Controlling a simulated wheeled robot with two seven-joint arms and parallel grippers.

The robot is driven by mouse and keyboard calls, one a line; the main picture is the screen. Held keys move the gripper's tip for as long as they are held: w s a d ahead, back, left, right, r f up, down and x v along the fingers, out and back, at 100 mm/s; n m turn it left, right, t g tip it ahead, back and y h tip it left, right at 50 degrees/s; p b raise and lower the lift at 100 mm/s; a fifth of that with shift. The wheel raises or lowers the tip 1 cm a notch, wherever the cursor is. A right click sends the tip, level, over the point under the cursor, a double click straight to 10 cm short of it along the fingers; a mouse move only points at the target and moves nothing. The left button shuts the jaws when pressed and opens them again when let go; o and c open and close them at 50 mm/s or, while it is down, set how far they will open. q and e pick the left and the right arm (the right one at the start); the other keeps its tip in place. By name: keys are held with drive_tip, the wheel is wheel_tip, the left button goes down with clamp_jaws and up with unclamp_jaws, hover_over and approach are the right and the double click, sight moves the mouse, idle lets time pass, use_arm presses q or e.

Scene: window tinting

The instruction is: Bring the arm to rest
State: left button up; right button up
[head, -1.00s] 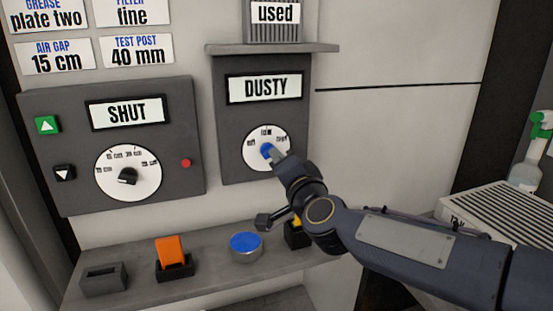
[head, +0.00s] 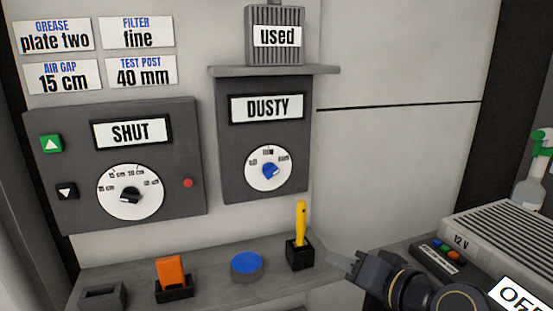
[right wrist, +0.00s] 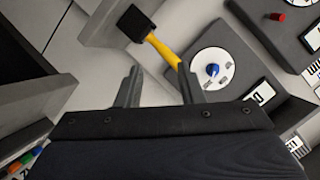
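My right gripper (head: 348,266) is at the lower right of the head view, beside the right end of the grey shelf and apart from the dial panel. In the right wrist view its two fingers (right wrist: 158,88) stand apart with nothing held between them. The blue knob (head: 270,171) sits free on its white dial under the DUSTY display (head: 267,108); it also shows in the right wrist view (right wrist: 212,70). My left gripper is not in view.
A yellow-handled tool (head: 301,222) stands in a black holder just left of my gripper. A blue-topped tin (head: 247,265) and an orange piece (head: 171,271) are on the shelf (head: 212,280). A grey 12 V unit (head: 505,238) is at right.

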drive_tip(key=s+d+f+g+h, duration=0.1)
drive_tip(key=s+d+f+g, duration=0.15)
drive_tip(key=s+f, duration=0.3)
drive_tip(key=s+d+f+n+g+h, duration=0.1)
drive_tip(key=s+d+f+g, duration=0.2)
drive_tip(key=s, duration=0.4)
drive_tip(key=s+d+f+g+h, duration=0.1)
drive_tip(key=s+d+f, duration=0.1)
drive_tip(key=s+f, duration=0.4)
wheel_tip(320, 180, up, 14)
drive_tip(key=p, duration=1.4)
drive_tip(key=shift+f+n, duration=0.2)
drive_tip(key=shift+n, duration=0.1)
